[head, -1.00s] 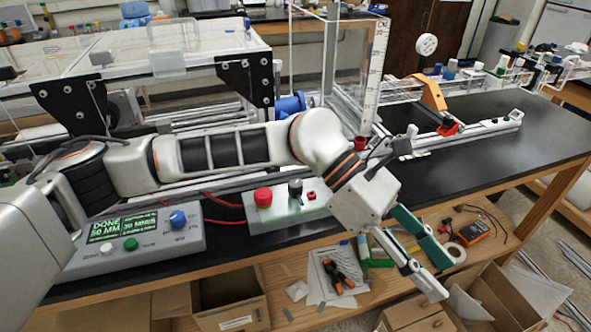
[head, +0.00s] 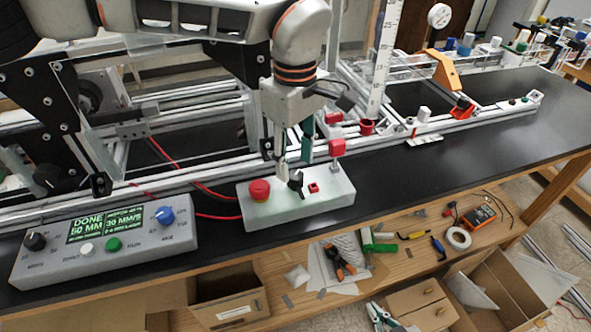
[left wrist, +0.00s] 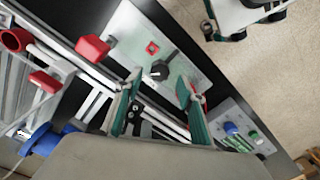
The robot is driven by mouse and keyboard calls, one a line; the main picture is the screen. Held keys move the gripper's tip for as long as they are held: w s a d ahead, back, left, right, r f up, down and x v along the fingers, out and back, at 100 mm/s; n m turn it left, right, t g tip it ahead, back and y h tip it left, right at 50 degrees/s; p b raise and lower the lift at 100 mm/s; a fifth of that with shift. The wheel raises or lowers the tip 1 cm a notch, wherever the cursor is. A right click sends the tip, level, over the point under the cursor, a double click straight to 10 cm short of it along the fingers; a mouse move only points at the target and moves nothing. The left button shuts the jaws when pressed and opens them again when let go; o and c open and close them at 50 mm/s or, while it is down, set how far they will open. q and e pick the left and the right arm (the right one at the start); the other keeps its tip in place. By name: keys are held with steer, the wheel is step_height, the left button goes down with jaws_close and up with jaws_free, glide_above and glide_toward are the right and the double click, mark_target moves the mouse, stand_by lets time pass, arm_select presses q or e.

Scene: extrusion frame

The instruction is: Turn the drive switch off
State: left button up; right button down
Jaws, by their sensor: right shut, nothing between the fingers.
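The pale green switch box (head: 270,208) sits on the black bench top. It bears a red mushroom button (head: 259,190), a black rotary switch (head: 296,183) and a small red square button (head: 313,188). My left gripper (head: 294,165) points down just above the rotary switch, with its fingers apart. In the left wrist view the black switch (left wrist: 160,70) shows beyond and between the two teal fingertips (left wrist: 158,100); I cannot tell whether they touch it. My right gripper (head: 376,313) is shut and empty at the bottom edge, away from the box.
A grey control box (head: 110,245) with knobs and a lit "DONE 50 MM" display stands left of the switch box. A red-topped post (head: 337,147) rises close behind the switch box's right end. Aluminium rails (head: 200,150) run behind.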

mark_target(296, 175)
arm_select(q)
steer(key=shift+f, duration=1.8)
steer(key=c, duration=1.1)
